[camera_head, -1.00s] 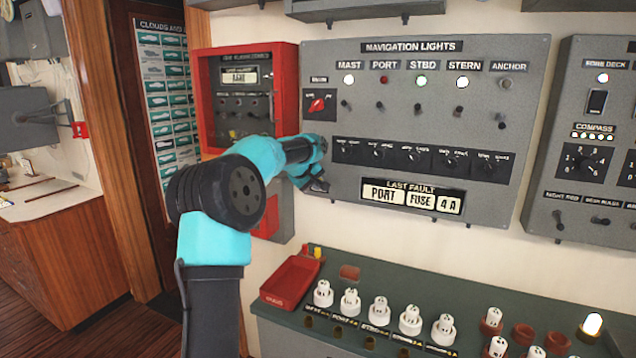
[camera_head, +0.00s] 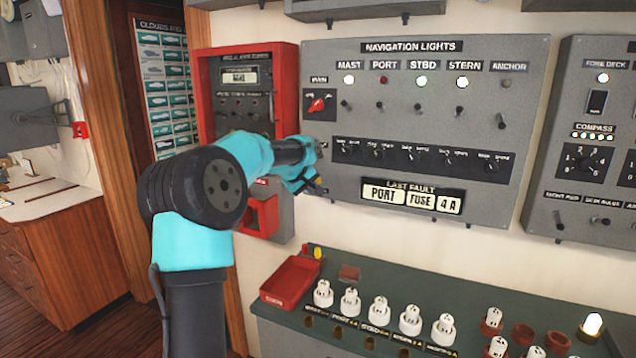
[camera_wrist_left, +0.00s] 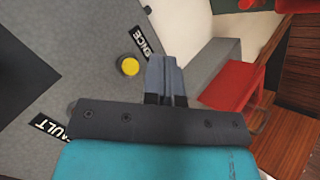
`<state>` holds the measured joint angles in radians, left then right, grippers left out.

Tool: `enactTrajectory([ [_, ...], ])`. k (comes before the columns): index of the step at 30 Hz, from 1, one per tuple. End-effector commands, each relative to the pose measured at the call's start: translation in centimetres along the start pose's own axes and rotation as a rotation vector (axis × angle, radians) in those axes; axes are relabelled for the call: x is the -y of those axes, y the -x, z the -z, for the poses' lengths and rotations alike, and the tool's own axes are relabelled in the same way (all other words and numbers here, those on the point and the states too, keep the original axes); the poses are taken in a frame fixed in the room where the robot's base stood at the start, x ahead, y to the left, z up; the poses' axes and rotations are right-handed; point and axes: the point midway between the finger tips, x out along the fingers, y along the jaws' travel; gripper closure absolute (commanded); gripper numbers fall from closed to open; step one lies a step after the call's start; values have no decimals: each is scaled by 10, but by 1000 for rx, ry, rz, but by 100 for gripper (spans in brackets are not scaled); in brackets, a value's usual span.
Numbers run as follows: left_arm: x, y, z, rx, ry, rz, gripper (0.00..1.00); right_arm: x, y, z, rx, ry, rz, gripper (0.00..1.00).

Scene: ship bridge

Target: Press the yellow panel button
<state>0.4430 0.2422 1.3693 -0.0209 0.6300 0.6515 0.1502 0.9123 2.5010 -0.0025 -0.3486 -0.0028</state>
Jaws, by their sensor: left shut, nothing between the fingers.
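The yellow panel button (camera_wrist_left: 129,66) is a small round cap on the grey panel in the left wrist view, beside a partly covered label. In the head view, a small yellow spot that looks like it (camera_head: 318,181) shows at the lower left of the navigation lights panel (camera_head: 520,110), right by my gripper. My left gripper (camera_wrist_left: 163,60) is shut and empty. In the wrist view its fingertips are just right of the button, with a gap between them. In the head view the gripper (camera_head: 312,188) is partly hidden by its wrist. My right gripper is not in view.
A red-framed alarm box (camera_head: 290,75) hangs left of the panel, partly behind my arm. Below it is an open red box (camera_head: 262,215). A green-topped bench (camera_head: 400,292) holds a red tray (camera_head: 290,282) and several white fuses. Knobs and switches stick out from the panel.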

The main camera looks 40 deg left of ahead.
Motion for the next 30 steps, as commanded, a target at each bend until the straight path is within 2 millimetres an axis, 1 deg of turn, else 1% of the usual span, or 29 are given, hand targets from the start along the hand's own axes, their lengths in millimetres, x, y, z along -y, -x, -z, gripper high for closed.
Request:
enactTrajectory([
  [6,9,13,-8,0,1,0,100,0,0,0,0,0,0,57],
  [9,11,15,-11,1,1,1,100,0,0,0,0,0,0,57],
  [30,11,15,-11,0,0,0,100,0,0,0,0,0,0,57],
])
